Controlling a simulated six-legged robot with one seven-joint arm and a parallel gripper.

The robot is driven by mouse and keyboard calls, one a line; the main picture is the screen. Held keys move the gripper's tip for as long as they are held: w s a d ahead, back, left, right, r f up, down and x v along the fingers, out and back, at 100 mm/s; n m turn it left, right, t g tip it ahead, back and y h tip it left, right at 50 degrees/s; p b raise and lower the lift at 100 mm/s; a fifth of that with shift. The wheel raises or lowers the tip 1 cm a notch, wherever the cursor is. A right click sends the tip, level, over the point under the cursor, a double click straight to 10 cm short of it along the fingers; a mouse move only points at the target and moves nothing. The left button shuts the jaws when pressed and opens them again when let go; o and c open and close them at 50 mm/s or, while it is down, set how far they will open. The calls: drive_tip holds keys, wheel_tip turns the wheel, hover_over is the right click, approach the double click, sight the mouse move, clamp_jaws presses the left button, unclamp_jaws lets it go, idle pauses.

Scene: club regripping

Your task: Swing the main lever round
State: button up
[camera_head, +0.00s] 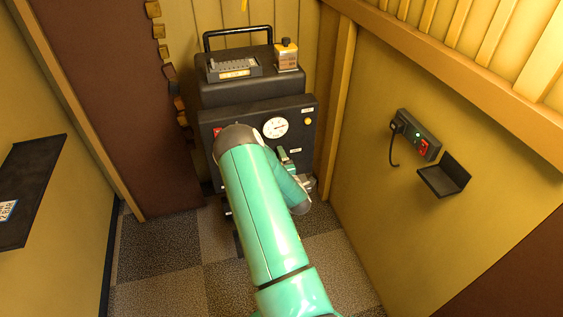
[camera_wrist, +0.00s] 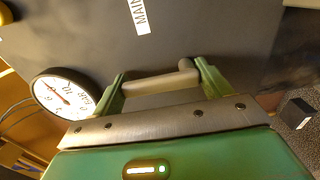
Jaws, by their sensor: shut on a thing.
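The main lever shows in the wrist view as a pale, cream-coloured bar (camera_wrist: 155,84) lying across between my two green fingers. My gripper (camera_wrist: 160,75) is shut on it, with a finger at each end of the bar. A white label (camera_wrist: 140,16) reading "MAIN" is on the dark panel just beyond. In the head view my gripper (camera_head: 288,158) is at the lower right of the black machine's front panel (camera_head: 245,115), partly hidden by my green arm. The lever's pivot cannot be made out.
A round white gauge (camera_head: 275,127) sits on the panel beside my arm; it also shows in the wrist view (camera_wrist: 65,94). A yellow-orange container (camera_head: 286,56) stands on the machine. A socket box (camera_head: 418,135) and small black shelf (camera_head: 444,177) are on the right wall.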

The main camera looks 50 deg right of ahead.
drive_tip(key=o, duration=1.4)
drive_tip(key=v, duration=1.3)
drive_tip(key=shift+s+a, duration=0.2)
drive_tip(key=shift+s, duration=0.1)
